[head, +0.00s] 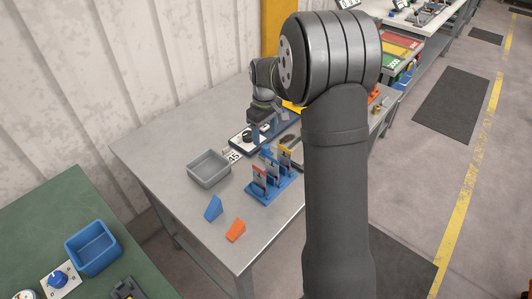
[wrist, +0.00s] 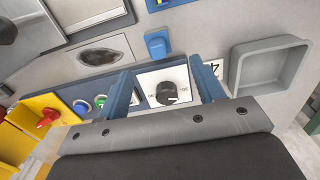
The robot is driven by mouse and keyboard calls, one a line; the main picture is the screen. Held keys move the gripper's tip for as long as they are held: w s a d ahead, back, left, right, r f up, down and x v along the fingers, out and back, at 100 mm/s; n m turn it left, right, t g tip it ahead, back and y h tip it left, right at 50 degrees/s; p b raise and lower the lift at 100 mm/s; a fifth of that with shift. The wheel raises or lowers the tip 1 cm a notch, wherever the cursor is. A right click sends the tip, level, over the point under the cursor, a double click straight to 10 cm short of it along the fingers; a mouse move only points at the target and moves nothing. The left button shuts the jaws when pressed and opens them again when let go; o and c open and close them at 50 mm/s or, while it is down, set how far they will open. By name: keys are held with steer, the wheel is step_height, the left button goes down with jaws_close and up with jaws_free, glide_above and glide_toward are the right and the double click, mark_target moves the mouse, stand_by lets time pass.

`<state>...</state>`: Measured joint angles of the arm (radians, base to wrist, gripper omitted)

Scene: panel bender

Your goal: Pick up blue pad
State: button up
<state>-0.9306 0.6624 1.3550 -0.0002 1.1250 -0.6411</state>
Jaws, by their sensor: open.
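The blue pad (wrist: 157,45) is a small block lying on the grey bench in the wrist view, near the top centre. In the head view it cannot be told apart surely from the blue rack beside it. My gripper (wrist: 163,68) is open, its two blue fingers apart with nothing held between them. It hangs above a panel with a black dial knob (wrist: 167,92). The pad lies a little beyond the fingertips in the wrist view. In the head view my gripper (head: 256,132) is over the bench, left of my large arm link.
A grey tray (head: 192,178) stands left of the gripper. A blue rack (head: 270,193) with upright pieces stands nearer the camera. A blue wedge (head: 213,209) and an orange wedge (head: 236,230) lie near the front edge. An oval-recess plate (wrist: 99,55) is beside the pad.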

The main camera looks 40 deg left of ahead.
mark_target(265, 146)
step_height(265, 146, down, 8)
steer(key=shift+w+a+f, duration=0.1)
steer(key=c, duration=1.1)
steer(key=shift+o, duration=0.2)
steer(key=shift+r, duration=0.7)
step_height(265, 146, up, 3)
steer(key=shift+r, duration=0.1)
steer(key=w+d+r, duration=0.4)
steer(key=d+r, duration=0.2)
steer(key=d, duration=0.5)
steer(key=shift+r, duration=0.25)
steer(key=shift+w, duration=0.1)
